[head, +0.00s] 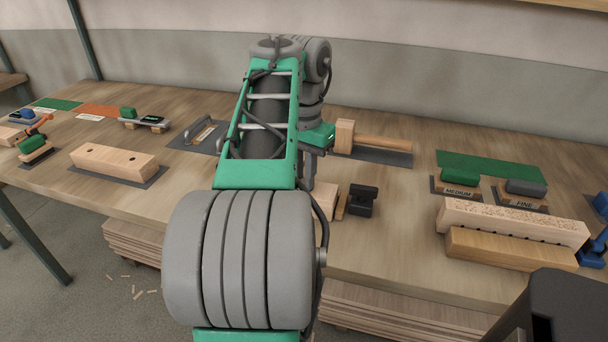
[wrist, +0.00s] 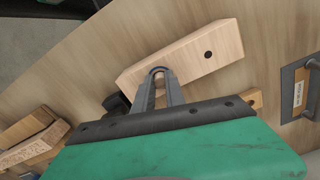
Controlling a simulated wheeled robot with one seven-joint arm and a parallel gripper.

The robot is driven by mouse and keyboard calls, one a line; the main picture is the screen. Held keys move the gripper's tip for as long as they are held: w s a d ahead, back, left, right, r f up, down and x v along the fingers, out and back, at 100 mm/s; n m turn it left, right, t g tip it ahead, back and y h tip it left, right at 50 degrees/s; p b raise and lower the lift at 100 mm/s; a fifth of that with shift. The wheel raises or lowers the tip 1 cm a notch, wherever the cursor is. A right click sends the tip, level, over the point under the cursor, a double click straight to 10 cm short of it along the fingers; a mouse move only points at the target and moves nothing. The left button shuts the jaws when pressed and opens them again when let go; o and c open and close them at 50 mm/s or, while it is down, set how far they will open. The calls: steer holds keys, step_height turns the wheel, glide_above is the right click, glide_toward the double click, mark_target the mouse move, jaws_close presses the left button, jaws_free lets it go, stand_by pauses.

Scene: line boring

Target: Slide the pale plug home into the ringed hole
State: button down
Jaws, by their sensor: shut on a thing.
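In the wrist view my gripper (wrist: 160,82) is shut over the left part of a pale wooden block (wrist: 188,62). A narrow pale strip shows between the fingers, which fits the plug, but the plug is mostly hidden. A rounded grey arc shows at the fingertips; I cannot tell whether it is the ring of the ringed hole. A plain dark hole (wrist: 208,54) is open toward the block's other end. In the head view my arm hides the gripper and most of this block; a pale end of it (head: 326,196) shows beside the arm.
A black clamp-like piece (head: 362,200) stands close to the block. A wooden mallet (head: 372,143) lies behind it. A handled plate (head: 202,134) and a holed block (head: 115,163) lie left. Sanding blocks (head: 460,175) and long wooden pieces (head: 512,222) occupy the right.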

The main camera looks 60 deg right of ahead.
steer(key=shift+f+b, duration=0.3)
steer(key=shift+f, duration=0.15)
steer(key=c, duration=1.3)
jaws_free()
steer(key=shift+c, duration=0.2)
steer(key=shift+o, duration=0.2)
steer(key=shift+f, duration=0.1)
step_height(320, 180, up, 8)
steer(key=p, duration=0.8)
